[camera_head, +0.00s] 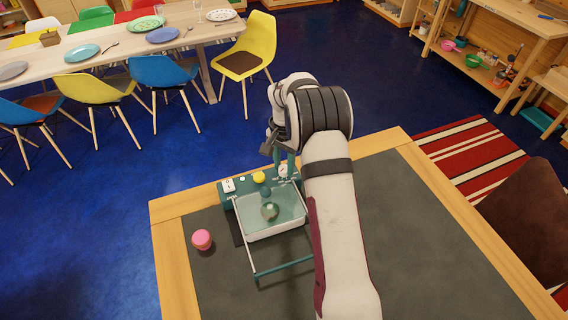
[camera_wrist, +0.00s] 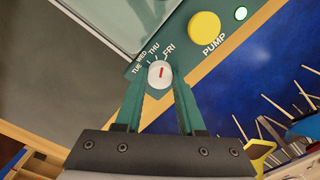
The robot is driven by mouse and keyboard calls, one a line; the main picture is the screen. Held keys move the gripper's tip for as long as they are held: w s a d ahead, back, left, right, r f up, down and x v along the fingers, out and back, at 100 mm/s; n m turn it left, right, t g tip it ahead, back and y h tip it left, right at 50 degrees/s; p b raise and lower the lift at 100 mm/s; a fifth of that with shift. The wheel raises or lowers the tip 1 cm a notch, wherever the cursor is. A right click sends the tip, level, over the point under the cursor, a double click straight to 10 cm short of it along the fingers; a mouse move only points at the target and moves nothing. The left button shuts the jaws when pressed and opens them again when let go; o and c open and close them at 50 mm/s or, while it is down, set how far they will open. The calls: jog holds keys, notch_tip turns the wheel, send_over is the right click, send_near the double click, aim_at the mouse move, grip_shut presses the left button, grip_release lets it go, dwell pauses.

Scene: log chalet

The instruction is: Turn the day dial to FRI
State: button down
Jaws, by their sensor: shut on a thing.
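The day dial (camera_wrist: 158,76) is a small white knob with a red mark on a teal panel (camera_wrist: 188,58). The labels TUE, WED, THU and FRI fan around it. The red mark stands nearly upright in the wrist view, around the THU to FRI side; its exact label is hard to tell. My gripper (camera_wrist: 160,83) has its two teal fingers on either side of the dial, shut on it. In the head view my gripper (camera_head: 285,163) is over the right end of the device's panel, and the dial (camera_head: 283,170) is partly covered by the fingers.
A yellow PUMP button (camera_head: 259,177) and a white switch (camera_head: 229,186) are on the same panel. The dark tabletop (camera_head: 400,240) is bare at right.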

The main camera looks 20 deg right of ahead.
aim_at(284, 168)
jog(key=shift+m, duration=1.1)
jog(key=c, duration=0.8)
grip_release()
notch_tip(284, 168, up, 16)
jog(key=shift+f, duration=0.1)
